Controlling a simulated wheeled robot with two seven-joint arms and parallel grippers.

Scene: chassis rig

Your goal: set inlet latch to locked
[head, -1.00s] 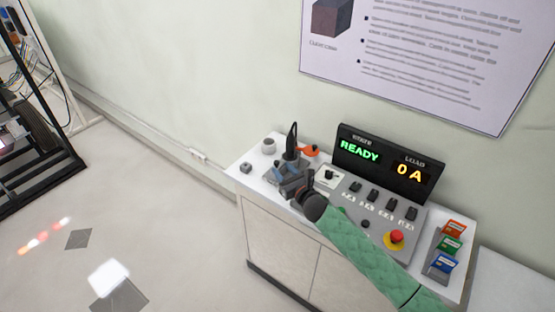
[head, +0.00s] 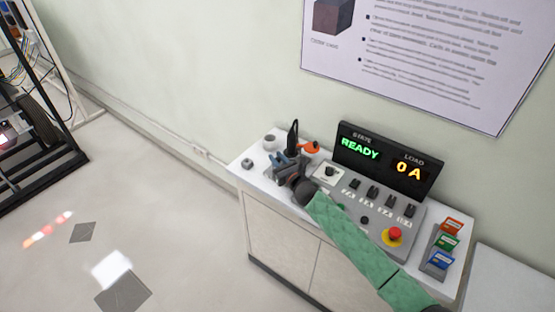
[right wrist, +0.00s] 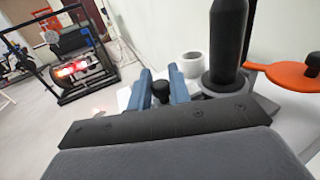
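An orange lever (head: 309,148), which I take to be the inlet latch, lies on top of the white cabinet beside an upright black handle (head: 293,134). In the right wrist view the orange lever (right wrist: 292,75) is at the right, just past the black handle (right wrist: 227,40). My right gripper (head: 281,160) is over the cabinet's left part, in front of the handle. In the right wrist view its blue fingers (right wrist: 160,78) stand apart, with a dark knob (right wrist: 160,92) showing in the gap; I see no grip on it. The lever's setting cannot be read. My left gripper is out of view.
A white ring-shaped cup (head: 270,142) and a small grey knob (head: 247,163) sit at the cabinet's left end. Right of the gripper are a READY display (head: 388,160), switches, a red stop button (head: 395,233) and coloured cards (head: 444,243).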

